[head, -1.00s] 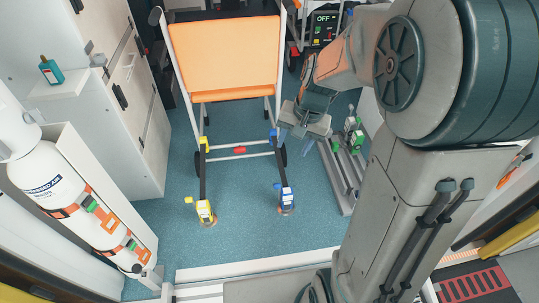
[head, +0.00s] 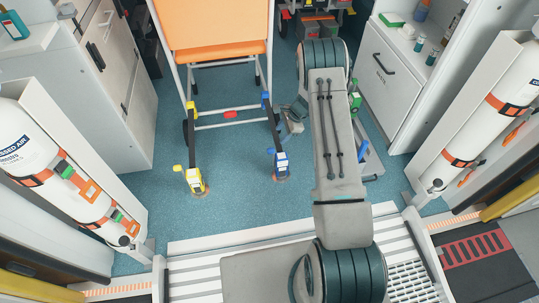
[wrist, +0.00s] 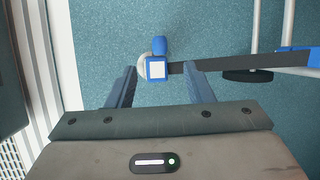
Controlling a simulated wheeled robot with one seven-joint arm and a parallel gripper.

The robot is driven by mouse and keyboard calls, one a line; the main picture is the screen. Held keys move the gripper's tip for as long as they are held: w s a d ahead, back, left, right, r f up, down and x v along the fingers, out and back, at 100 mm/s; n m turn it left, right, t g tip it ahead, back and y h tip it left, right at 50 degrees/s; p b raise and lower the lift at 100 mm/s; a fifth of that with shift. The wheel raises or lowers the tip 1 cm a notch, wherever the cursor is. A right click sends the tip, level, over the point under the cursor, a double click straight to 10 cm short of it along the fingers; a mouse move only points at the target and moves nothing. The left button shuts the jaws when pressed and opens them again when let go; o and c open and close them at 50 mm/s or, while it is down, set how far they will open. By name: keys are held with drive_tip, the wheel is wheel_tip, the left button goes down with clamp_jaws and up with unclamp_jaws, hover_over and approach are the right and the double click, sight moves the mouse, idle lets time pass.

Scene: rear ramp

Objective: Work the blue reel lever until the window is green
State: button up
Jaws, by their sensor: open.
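The blue reel (head: 281,163) stands on the floor at a ring anchor, with a dark strap running to the wheeled chair's frame. In the wrist view its blue lever (wrist: 159,46) sticks out beyond the reel body, which has a white square window (wrist: 156,70). I see no green in that window. My gripper (wrist: 160,72) is open, with one finger on each side of the reel in this view. I cannot tell its height above the reel, and nothing is between the fingers for certain. In the head view my arm mostly hides the gripper.
A yellow reel (head: 195,181) stands to the left on a similar strap. The orange-seated chair (head: 222,27) is behind both reels. White air cylinders (head: 488,115) flank both sides. The blue floor in front is open.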

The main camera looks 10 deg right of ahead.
sight(269, 153)
drive_tip(key=b+x, duration=0.1)
drive_tip(key=x, duration=0.4)
drive_tip(key=b+x, duration=0.2)
drive_tip(key=x, duration=0.3)
drive_tip(key=d+b+x, duration=0.1)
drive_tip(key=b+x, duration=0.1)
drive_tip(key=x, duration=0.4)
drive_tip(key=shift+d+f, duration=0.1)
drive_tip(key=shift+f, duration=0.15)
clamp_jaws()
